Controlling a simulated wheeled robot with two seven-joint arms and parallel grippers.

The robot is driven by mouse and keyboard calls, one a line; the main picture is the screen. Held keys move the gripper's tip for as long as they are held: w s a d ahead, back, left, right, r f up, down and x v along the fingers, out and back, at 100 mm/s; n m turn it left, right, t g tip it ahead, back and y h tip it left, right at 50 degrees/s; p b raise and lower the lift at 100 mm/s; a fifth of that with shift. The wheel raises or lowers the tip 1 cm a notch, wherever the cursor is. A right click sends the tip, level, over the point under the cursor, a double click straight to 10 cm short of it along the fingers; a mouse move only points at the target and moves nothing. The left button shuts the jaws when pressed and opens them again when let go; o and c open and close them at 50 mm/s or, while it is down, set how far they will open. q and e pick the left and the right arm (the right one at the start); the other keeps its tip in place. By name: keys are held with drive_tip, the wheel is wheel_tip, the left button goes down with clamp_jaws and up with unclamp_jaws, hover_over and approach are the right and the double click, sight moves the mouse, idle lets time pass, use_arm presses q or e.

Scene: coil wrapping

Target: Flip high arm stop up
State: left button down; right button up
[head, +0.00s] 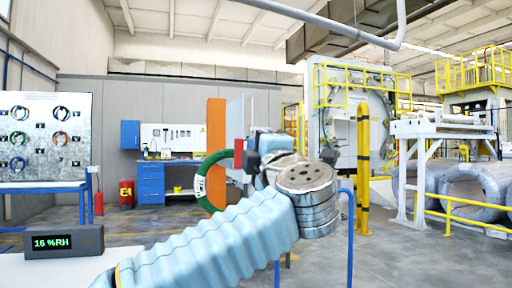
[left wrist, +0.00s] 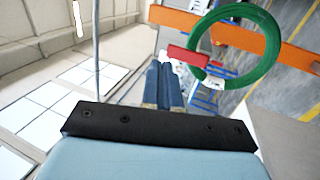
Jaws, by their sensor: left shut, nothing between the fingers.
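A small red piece (head: 238,153), which I take to be the arm stop, shows beside the orange post and the green ring. It looks roughly upright, its long side running along the post. It also shows in the left wrist view (left wrist: 188,56), at the edge of the green ring (left wrist: 217,75), just beyond my fingertips. The green ring (head: 202,184) hangs by the orange post (head: 216,140). My left gripper (head: 268,145) is shut and empty, close to the right of the red piece. Its closed blue fingers point toward the red piece in the wrist view (left wrist: 163,82). Any contact cannot be told. My right gripper is not in view.
A table (head: 55,268) with a humidity display (head: 64,242) stands at the front left. A pegboard (head: 45,135) with rings is behind it. A blue cabinet (head: 151,183) stands at the back. Yellow railings and a large machine (head: 341,110) are on the right. Blue rails stand near my arm.

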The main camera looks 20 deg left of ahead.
use_arm(q)
drive_tip(key=s+d, duration=0.4)
drive_tip(key=s, duration=0.3)
drive_tip(key=shift+d+f, duration=0.15)
drive_tip(key=shift+d, duration=0.2)
